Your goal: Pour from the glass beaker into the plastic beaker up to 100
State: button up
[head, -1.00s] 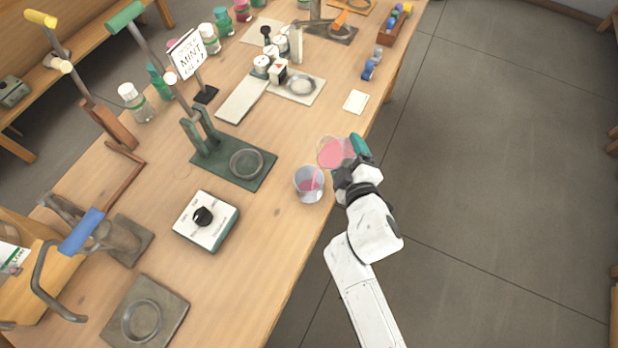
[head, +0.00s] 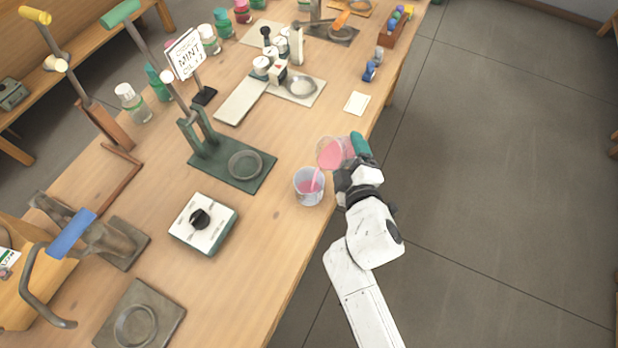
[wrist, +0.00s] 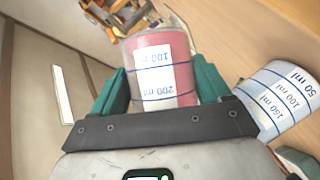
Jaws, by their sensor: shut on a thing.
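The glass beaker (head: 331,153) holds pink liquid and is tilted in my gripper (head: 352,160), its mouth toward the plastic beaker. A pink stream runs from its lip down into the plastic beaker. The plastic beaker (head: 309,187) stands upright on the table near its right edge, with pink liquid inside; I cannot read its level against the marks. In the wrist view the glass beaker (wrist: 162,68), with 100 and 200 ml marks, sits between my green fingers (wrist: 160,90). The plastic beaker (wrist: 282,98), marked 50, 100 and 150 ml, is at the right there.
A green stand with a ring base (head: 232,170) is left of the plastic beaker, and a white box with a black knob (head: 203,222) is at its lower left. A white card (head: 357,103) lies above. The table's right edge is close by.

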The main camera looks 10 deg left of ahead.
jog(key=shift+r+n+t+b, duration=0.4)
jog(key=shift+n+b, duration=0.2)
jog(key=shift+b, duration=0.65)
dwell(0.3)
jog(key=shift+r, duration=0.15)
dwell(0.3)
jog(key=shift+r+p, duration=0.15)
jog(key=shift+p, duration=0.9)
jog(key=m+g+p, duration=0.1)
jog(key=p, duration=0.2)
jog(key=shift+d+f+m, duration=0.1)
jog(key=shift+f+m, duration=0.3)
jog(key=p, duration=0.3)
jog(key=shift+m+g, duration=0.3)
jog(key=shift+m, duration=0.1)
jog(key=shift+f, duration=0.45)
jog(key=shift+r+p, duration=0.15)
jog(key=shift+p, duration=0.35)
jog(key=shift+r+p, duration=0.15)
jog(key=shift+p, duration=0.2)
jog(key=shift+w+m+g+y+p, duration=0.1)
jog(key=shift+m+g+y+p, duration=0.2)
jog(key=shift+p, duration=0.15)
